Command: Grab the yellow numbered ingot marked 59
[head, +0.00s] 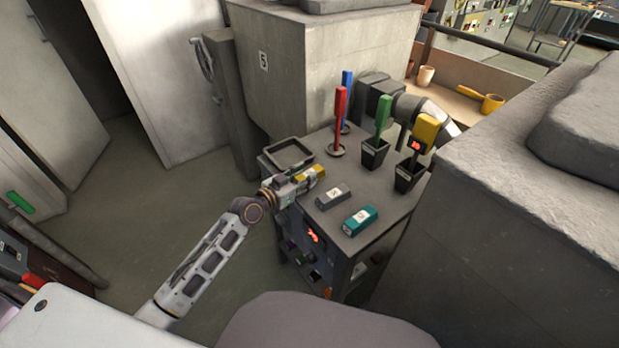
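A yellow ingot (312,173) lies on the near left part of the small grey table, beside a shallow dark tray. Its number is too small to read. My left gripper (297,184) comes in from the left and is right at the ingot's near left end. Its fingers are too small and too overlapped with the ingot to tell whether they are closed on it. A grey ingot (333,195) and a teal ingot (360,220) with white labels lie to the right. No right gripper can be made out.
The table (335,244) also bears the dark tray (287,154), dark cups (374,153) and red, blue, green and yellow upright-handled tools. Large grey blocks (530,200) stand close at right and behind. A grey-and-white arm part shows behind the cups. Floor is free at left.

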